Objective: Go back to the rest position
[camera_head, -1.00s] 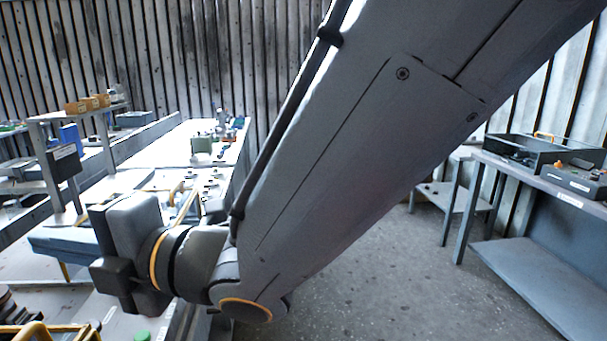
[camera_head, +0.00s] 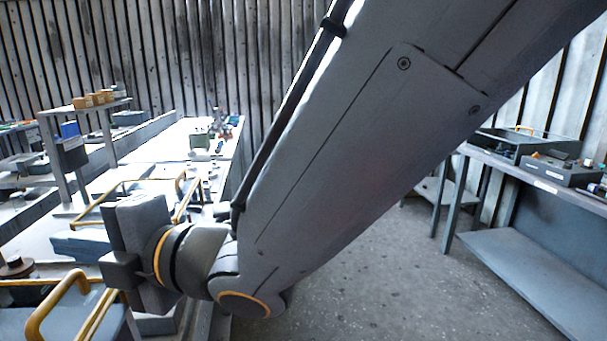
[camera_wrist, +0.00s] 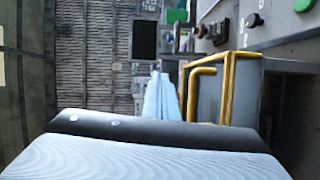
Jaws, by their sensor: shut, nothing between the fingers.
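My gripper (camera_head: 138,235) is at the end of my folded arm, at the lower left in the head view. It appears as dark grey blocks beyond the wrist joint with its yellow ring. It is shut and empty; its fingertips are not clearly seen. It hangs by the long bench (camera_head: 160,152), close to a yellow-handled grey crate (camera_head: 62,322). In the wrist view a pale ribbed surface (camera_wrist: 135,160) with a dark edge fills the bottom; I cannot tell what it is.
A side bench (camera_head: 555,188) with grey trays (camera_head: 515,146) stands at the right. The concrete floor (camera_head: 390,275) between is clear. A shelf (camera_head: 85,106) with small boxes stands on the left. The wrist view shows a yellow-edged box (camera_wrist: 245,90) and a light blue cloth (camera_wrist: 160,98).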

